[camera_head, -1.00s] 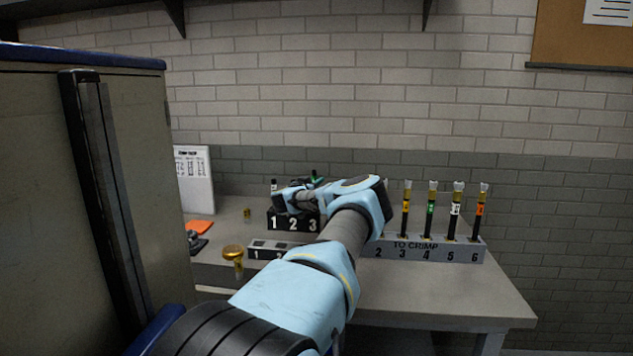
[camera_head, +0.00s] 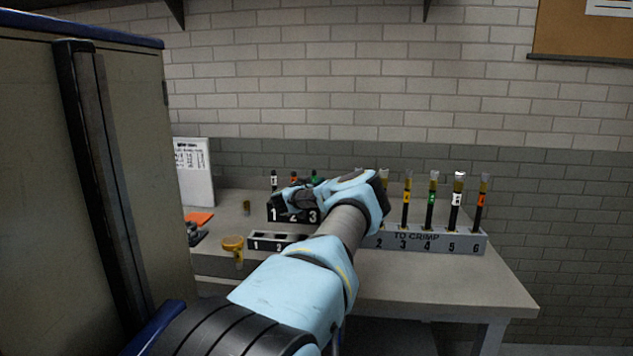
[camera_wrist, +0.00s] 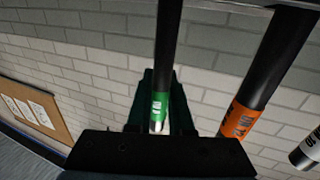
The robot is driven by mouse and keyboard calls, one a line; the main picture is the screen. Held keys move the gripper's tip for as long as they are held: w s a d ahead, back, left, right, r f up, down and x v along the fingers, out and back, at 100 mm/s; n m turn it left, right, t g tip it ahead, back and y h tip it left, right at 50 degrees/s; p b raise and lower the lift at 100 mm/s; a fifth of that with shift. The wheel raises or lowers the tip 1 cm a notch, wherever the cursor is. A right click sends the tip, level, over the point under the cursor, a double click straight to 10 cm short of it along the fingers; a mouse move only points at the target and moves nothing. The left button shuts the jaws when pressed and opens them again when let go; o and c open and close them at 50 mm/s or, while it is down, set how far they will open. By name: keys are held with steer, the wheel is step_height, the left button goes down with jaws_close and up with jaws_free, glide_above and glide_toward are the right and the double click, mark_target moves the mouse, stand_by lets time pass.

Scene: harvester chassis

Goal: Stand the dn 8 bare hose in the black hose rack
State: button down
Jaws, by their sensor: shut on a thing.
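The black hose rack (camera_head: 272,218), numbered 1 to 3, stands at the back of the bench, partly hidden by my arm. A bare black hose with a green band (camera_wrist: 160,106) is between my gripper's fingers (camera_wrist: 164,76) in the wrist view, and they are shut on it. The band's print is too small to read. Its green-banded top (camera_head: 314,176) shows above slot 3 in the head view. Whether its far end is seated in the slot is hidden. Beside it are an orange-banded hose (camera_wrist: 240,120) and a white-banded hose (camera_wrist: 308,150).
A grey "TO CRIMP" rack (camera_head: 420,240) on the right holds several hoses with metal ends. A low numbered block (camera_head: 268,243) and a yellow-topped piece (camera_head: 233,243) are in front of the black rack. A cabinet (camera_head: 60,200) stands close on the left.

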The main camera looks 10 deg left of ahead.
steer(key=shift+f, duration=0.35)
steer(key=c, duration=0.7)
jaws_free()
steer(key=shift+c, duration=0.2)
steer(key=b+v, duration=0.4)
steer(key=v, duration=0.7)
